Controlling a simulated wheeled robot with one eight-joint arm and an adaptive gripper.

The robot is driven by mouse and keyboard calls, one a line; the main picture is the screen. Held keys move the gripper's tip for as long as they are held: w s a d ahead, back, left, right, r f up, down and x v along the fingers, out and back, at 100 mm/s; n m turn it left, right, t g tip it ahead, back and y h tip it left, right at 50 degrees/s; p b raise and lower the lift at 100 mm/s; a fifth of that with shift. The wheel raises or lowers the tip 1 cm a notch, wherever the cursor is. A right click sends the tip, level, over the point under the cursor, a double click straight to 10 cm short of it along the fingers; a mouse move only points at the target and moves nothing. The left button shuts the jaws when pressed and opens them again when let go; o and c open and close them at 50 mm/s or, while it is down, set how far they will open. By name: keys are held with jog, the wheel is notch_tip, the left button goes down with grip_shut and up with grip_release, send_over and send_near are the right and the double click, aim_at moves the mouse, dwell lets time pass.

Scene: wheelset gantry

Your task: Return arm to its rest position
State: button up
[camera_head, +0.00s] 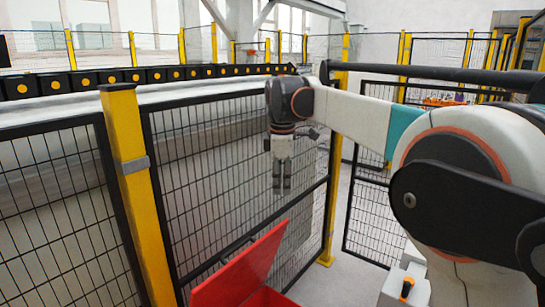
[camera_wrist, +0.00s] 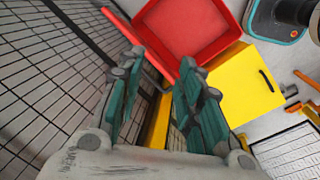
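My arm reaches in from the right in the head view, and its wrist hangs down in front of a black mesh fence panel. My gripper (camera_head: 282,186) points downward at the end of it, above and behind the red bin. In the wrist view my gripper (camera_wrist: 160,62) shows two green-and-grey fingers set apart, with nothing between them. It is open and empty.
A red bin (camera_head: 238,272) with a raised red panel stands low in front; it also shows in the wrist view (camera_wrist: 232,32). A yellow box (camera_wrist: 235,92) lies beside it. Yellow fence posts (camera_head: 132,170) and black mesh stand close on the left.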

jog(key=s+d+f+m+t+b, duration=0.1)
jog(key=s+d+m, duration=0.4)
jog(key=s, duration=0.4)
jog(key=s+d+f+m+t+b, duration=0.15)
jog(key=s+d+m, duration=0.25)
jog(key=s+d, duration=0.4)
jog(key=s+d+f+m+t, duration=0.1)
jog(key=s+f+m, duration=0.3)
jog(key=s, duration=0.5)
jog(key=s+d+f+m+t+b, duration=0.1)
jog(key=s+d+f+m+t, duration=0.1)
jog(key=s+f, duration=0.7)
jog(key=shift+s+d+f+m, duration=0.3)
jog(key=shift+d+m, duration=0.35)
jog(key=shift+m, duration=0.35)
